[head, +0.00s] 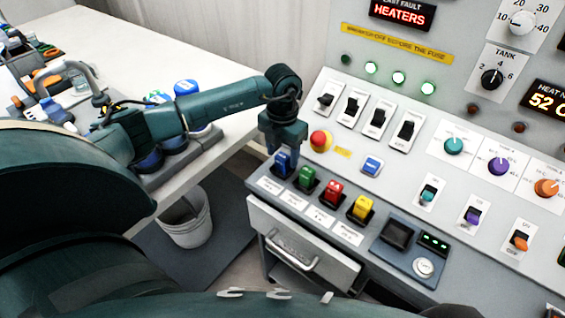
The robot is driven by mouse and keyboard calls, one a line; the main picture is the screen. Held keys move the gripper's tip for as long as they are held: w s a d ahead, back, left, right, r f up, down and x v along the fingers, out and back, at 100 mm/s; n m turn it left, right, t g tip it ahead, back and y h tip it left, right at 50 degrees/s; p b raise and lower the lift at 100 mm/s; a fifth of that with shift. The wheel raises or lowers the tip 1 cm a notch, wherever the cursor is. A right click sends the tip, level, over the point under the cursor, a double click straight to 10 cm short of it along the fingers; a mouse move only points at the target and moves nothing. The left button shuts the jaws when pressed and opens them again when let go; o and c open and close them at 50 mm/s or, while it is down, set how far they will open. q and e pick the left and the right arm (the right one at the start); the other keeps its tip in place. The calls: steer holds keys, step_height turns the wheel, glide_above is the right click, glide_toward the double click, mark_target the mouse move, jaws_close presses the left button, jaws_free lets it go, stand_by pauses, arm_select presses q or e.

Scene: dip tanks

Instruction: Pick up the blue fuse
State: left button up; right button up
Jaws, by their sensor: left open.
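The blue fuse (283,163) stands in the leftmost socket of the fuse row, on the lower ledge of the control panel. My left gripper (283,148) points down right over it, with its fingers around or just above the fuse's top; I cannot tell whether they touch it. The gripper is open. Its fingers partly cover the fuse's upper end. My right gripper is not in view.
Green (307,177), red (332,191) and yellow (362,208) fuses stand in a row to the right. A red button (320,140) and black switches (351,107) are close behind. A drawer (300,250) lies below. A white table (120,50) is at left, a bucket (187,220) on the floor.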

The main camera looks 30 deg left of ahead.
arm_select(q)
steer(key=c, duration=1.1)
steer(key=shift+r, duration=0.1)
